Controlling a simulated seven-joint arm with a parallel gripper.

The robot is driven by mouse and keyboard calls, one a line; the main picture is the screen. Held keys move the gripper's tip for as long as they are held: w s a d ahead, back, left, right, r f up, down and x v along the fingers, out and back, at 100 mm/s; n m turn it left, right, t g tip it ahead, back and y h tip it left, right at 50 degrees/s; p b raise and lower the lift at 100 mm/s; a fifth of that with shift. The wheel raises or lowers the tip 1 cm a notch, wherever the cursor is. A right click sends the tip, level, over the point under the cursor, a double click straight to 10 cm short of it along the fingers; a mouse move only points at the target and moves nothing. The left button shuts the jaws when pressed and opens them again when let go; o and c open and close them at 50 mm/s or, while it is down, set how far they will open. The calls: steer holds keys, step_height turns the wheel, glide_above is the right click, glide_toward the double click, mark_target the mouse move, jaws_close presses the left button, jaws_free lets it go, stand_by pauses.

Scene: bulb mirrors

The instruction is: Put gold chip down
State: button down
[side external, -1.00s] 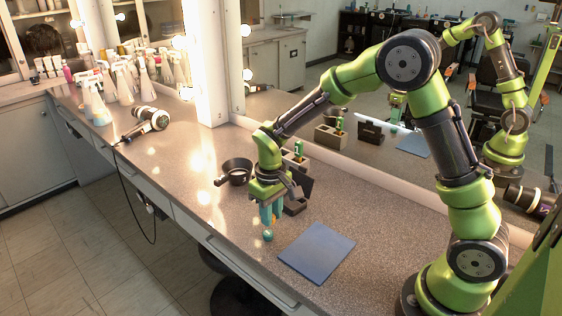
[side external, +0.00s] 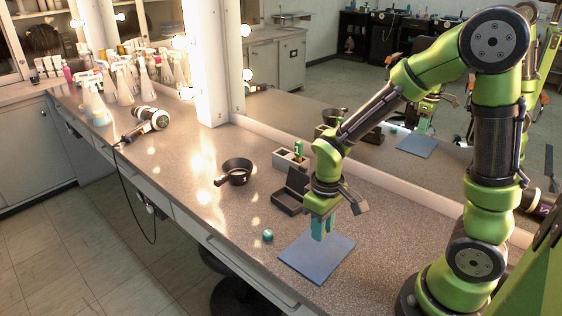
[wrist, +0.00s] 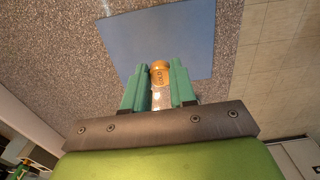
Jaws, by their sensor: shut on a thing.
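The gold chip (wrist: 159,75) is a small gold-orange piece with dark lettering, held between the two teal fingertips of my gripper (wrist: 156,82) in the wrist view. In the side view my gripper (side external: 322,238) points down over the back part of the blue mat (side external: 312,262). The chip is hidden by the fingers there. The mat also fills the top middle of the wrist view (wrist: 165,35). I cannot tell whether the fingertips touch the mat.
A small teal ball (side external: 267,235) lies left of the mat. A black pan (side external: 235,171), an open dark box (side external: 290,193) and a grey block holder (side external: 290,159) stand behind. The counter's front edge and the mirror bound the room.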

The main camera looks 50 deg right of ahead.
mark_target(319, 250)
steer(key=shift+f, duration=2.35)
steer(key=shift+f, duration=0.15)
steer(key=c, duration=0.9)
jaws_free()
